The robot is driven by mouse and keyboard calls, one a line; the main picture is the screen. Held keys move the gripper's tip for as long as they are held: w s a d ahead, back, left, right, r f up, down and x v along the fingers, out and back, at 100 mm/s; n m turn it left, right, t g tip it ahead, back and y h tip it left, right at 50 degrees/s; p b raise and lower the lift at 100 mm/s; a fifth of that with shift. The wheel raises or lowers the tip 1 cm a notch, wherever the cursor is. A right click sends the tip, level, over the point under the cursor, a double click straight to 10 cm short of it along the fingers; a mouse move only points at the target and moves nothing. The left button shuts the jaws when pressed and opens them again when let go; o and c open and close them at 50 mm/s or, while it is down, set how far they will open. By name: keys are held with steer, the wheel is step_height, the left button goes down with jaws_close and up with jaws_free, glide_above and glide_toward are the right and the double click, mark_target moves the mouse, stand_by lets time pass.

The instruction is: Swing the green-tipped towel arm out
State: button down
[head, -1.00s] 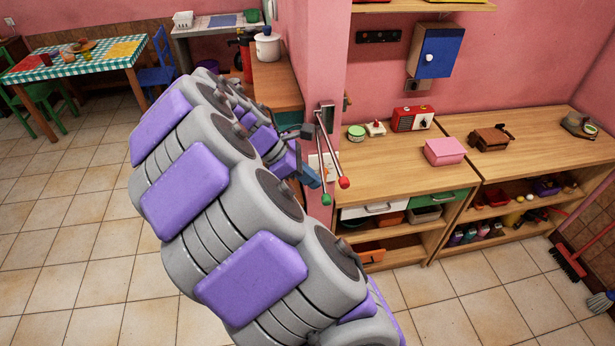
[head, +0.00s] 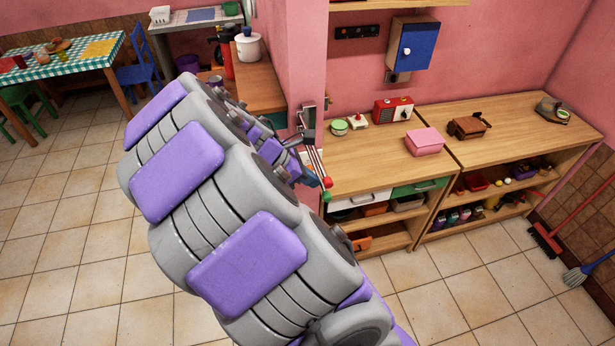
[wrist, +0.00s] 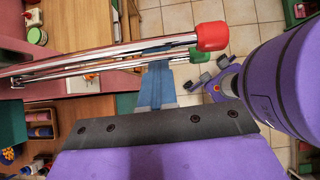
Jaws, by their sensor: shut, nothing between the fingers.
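The towel rack has thin chrome arms on a bracket at the pink wall post. The green tip (head: 327,196) of one arm hangs just below the red tip (head: 327,182) of another. In the wrist view the red tip (wrist: 211,37) is nearest the camera, with the green tip (wrist: 194,54) partly hidden just behind it. My gripper (head: 312,179) has blue fingers, shut and empty, close beside the arms near their tips. In the wrist view the fingers (wrist: 157,62) cross the chrome arms. I cannot tell whether they touch the green-tipped arm.
A wooden counter (head: 372,161) with a pink box (head: 425,142) and a red radio (head: 393,110) stands right of the rack. A white pot (head: 248,45) sits on the counter behind the post. The tiled floor in front is clear.

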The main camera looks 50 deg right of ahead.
steer(key=w+a+f+p+v, duration=0.1)
steer(key=a+f+v, duration=0.1)
steer(key=v, duration=1.1)
steer(key=s+a+f+m+t+y+b, duration=0.1)
steer(key=s+a+f+m+y+b, duration=0.2)
steer(key=s, duration=0.8)
steer(key=s+a+f+m+t+y+b, duration=0.1)
steer(key=s+a+f+m+y+b, duration=0.2)
steer(key=s+a+f+m+b, duration=0.4)
steer(key=s+a+f+m, duration=0.2)
steer(key=s+a+f, duration=0.2)
steer(key=a, duration=0.3)
steer(key=shift+s+y, duration=0.2)
steer(key=shift+y, duration=0.2)
steer(key=shift+w+f, duration=0.1)
